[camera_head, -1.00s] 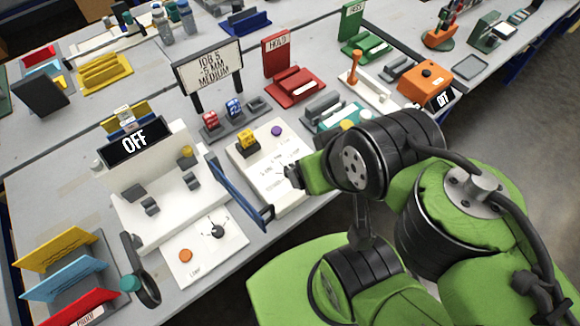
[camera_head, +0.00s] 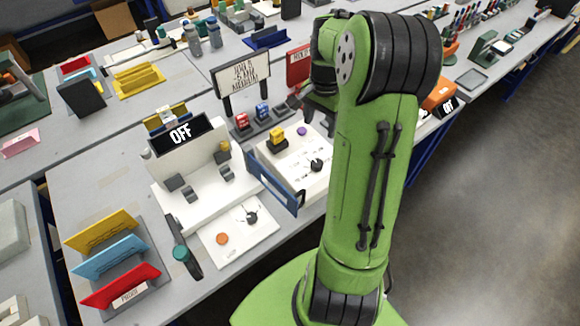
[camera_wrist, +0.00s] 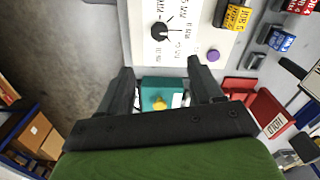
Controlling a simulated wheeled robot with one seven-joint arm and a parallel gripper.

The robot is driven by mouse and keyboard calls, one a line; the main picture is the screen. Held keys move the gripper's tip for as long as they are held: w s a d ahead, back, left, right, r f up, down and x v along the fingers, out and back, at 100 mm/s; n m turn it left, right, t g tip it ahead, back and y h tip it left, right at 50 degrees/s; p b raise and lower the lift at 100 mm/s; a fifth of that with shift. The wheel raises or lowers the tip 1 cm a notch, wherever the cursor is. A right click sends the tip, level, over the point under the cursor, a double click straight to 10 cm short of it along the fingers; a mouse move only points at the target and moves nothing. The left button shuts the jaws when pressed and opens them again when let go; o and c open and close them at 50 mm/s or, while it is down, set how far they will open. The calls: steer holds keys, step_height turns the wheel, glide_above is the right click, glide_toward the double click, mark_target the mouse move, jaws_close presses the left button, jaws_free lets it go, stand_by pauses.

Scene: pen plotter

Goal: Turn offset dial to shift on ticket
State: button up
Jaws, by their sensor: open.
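The offset dial is a black round knob with a pointer (camera_wrist: 158,30) on a white panel with printed MM marks; its pointer aims right in the wrist view. It also shows in the head view (camera_head: 317,165). The marks are too small to read surely. The ticket sign (camera_head: 242,75) shows a job number, about -5 MM, and MEDIUM. My gripper (camera_wrist: 161,66) is open and empty, its two dark fingers apart, just short of the dial in the wrist view and not touching it. In the head view my arm hides part of the gripper.
A teal block with a yellow button (camera_wrist: 159,98) lies between the fingers' bases in the wrist view. A red HOLD tray (camera_wrist: 262,112) is right. A blue-framed flap (camera_head: 272,184) stands left of the panel.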

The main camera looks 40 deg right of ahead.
mark_target(317, 163)
steer(key=f+b, duration=0.1)
steer(key=f, duration=0.4)
steer(key=f+b, duration=0.1)
steer(key=f, duration=0.5)
steer(key=f+b, duration=0.1)
steer(key=f, duration=0.4)
steer(key=shift+d+f, duration=0.3)
steer(key=shift+f, duration=0.05)
steer(key=shift+c, duration=0.3)
steer(key=shift+r, duration=0.1)
steer(key=c, duration=1)
